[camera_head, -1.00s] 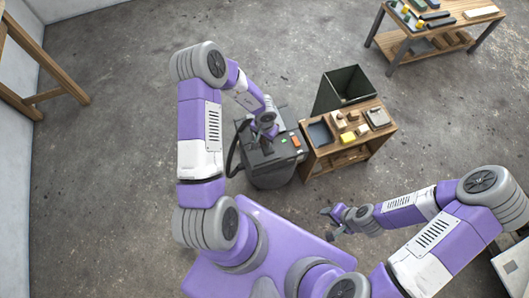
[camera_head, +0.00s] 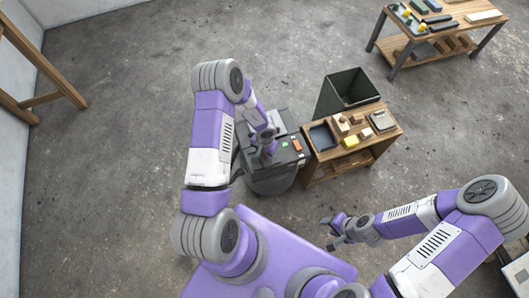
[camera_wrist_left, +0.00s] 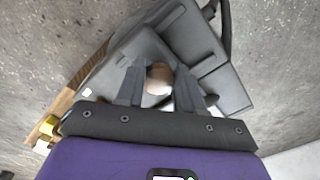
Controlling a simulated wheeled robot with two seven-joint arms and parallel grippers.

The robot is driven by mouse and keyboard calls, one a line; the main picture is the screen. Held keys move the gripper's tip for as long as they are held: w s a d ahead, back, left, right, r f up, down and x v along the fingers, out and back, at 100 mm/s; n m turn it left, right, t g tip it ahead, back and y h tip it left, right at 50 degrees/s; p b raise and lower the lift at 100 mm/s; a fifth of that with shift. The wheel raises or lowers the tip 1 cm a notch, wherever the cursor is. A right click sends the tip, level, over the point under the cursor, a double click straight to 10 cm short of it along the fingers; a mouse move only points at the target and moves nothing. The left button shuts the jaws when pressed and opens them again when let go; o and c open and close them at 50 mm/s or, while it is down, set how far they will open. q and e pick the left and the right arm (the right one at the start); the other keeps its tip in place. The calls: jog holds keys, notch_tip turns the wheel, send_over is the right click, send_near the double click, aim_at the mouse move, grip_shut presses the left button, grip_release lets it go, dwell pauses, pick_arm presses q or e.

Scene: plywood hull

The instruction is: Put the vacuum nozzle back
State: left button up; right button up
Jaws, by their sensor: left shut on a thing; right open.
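The dark grey vacuum (camera_head: 270,182) stands on the floor left of the small wooden cart, with a green and an orange patch on its top. My left gripper (camera_head: 267,148) is over the vacuum's top. In the left wrist view, the left gripper (camera_wrist_left: 158,72) has its two fingers on either side of a small rounded piece (camera_wrist_left: 158,80), seen end-on, most likely the nozzle. Its full shape is hidden, and I cannot tell whether it touches the vacuum top (camera_wrist_left: 195,40) behind it. My right gripper (camera_head: 335,232) is open and empty above the floor.
The small wooden cart (camera_head: 343,166) close by the vacuum carries a dark tray, blocks and a yellow piece. A dark open bin (camera_head: 327,96) stands behind it. A workbench (camera_head: 430,40) is at the back right.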

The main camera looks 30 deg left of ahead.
pick_arm(q)
jog(key=o, duration=0.9)
jog(key=shift+f, duration=0.1)
jog(key=shift+o, duration=0.2)
jog(key=shift+r, duration=0.2)
notch_tip(320, 180, up, 12)
jog(key=p, duration=0.6)
jog(key=s+d+f+n+h, duration=0.3)
jog(key=s+d+h, duration=0.1)
jog(key=s+d, duration=1)
jog(key=shift+s+d, duration=0.2)
jog(key=shift+d, duration=0.4)
jog(key=shift+t, duration=0.3)
